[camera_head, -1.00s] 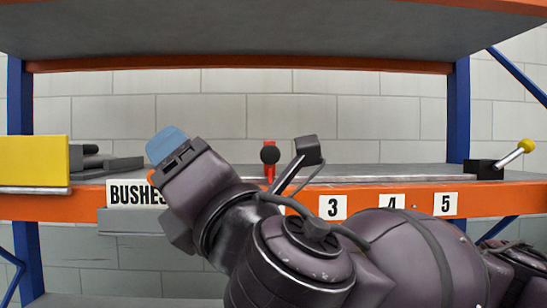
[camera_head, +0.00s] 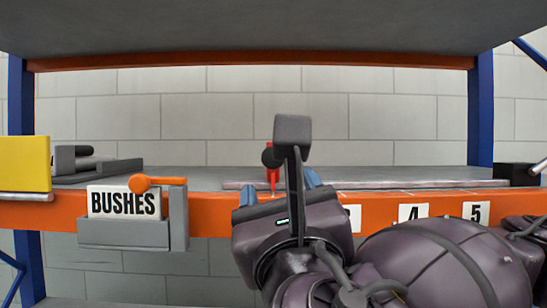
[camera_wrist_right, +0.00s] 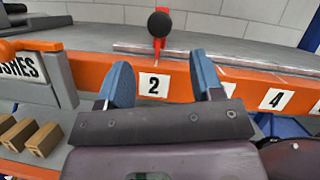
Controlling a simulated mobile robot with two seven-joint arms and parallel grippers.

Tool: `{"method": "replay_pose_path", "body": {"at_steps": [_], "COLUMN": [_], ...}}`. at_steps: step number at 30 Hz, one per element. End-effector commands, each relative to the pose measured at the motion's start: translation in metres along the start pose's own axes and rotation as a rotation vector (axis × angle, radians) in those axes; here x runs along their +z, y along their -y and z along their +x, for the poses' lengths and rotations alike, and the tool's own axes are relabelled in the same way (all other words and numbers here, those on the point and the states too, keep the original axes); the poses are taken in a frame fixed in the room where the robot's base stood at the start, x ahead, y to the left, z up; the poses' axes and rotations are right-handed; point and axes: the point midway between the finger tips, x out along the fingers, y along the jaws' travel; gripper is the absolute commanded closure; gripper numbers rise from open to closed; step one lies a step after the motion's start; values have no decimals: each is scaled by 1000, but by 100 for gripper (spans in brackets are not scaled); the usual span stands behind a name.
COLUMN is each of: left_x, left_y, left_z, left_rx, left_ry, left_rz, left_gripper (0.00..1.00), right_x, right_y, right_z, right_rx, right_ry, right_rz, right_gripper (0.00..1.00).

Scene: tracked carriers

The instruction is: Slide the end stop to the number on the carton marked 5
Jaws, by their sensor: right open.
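The end stop appears to be the red upright piece with a black ball knob (camera_head: 272,158), standing at the shelf's front edge; it also shows in the right wrist view (camera_wrist_right: 159,26), above the label 2 (camera_wrist_right: 154,85). The label 5 (camera_head: 476,212) is on the orange beam at the right. My right gripper (camera_head: 279,189) is open, its blue fingers either side of the red piece as seen, with the piece beyond the fingertips in the wrist view (camera_wrist_right: 160,68). Nothing is between the fingers. Its wrist hides part of the beam. My left gripper is not in view.
A grey rail (camera_head: 395,184) runs along the shelf to a black block (camera_head: 515,174) at the right. A BUSHES holder (camera_head: 125,233) with an orange handle (camera_head: 158,182) hangs left. A yellow panel (camera_head: 25,163) is far left. Small brown cartons (camera_wrist_right: 44,139) show lower left in the wrist view.

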Motion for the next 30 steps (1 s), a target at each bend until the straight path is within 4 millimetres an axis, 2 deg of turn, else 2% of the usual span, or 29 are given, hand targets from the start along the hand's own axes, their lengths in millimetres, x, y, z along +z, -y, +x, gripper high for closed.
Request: {"method": "replay_pose_path", "body": {"at_steps": [9,15,21,30], "left_x": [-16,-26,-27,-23], "left_y": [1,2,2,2], "left_z": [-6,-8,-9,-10], "left_rx": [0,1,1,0], "left_ry": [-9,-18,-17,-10], "left_rz": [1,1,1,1], "left_gripper": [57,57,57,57], "right_x": [2,2,1,0], "right_y": [2,1,0,0], "right_z": [54,82,95,97], "right_rx": [-4,0,1,1], "right_ry": [-1,0,0,0], "right_rz": [0,2,3,3], "right_gripper": [40,40,40,40]}}
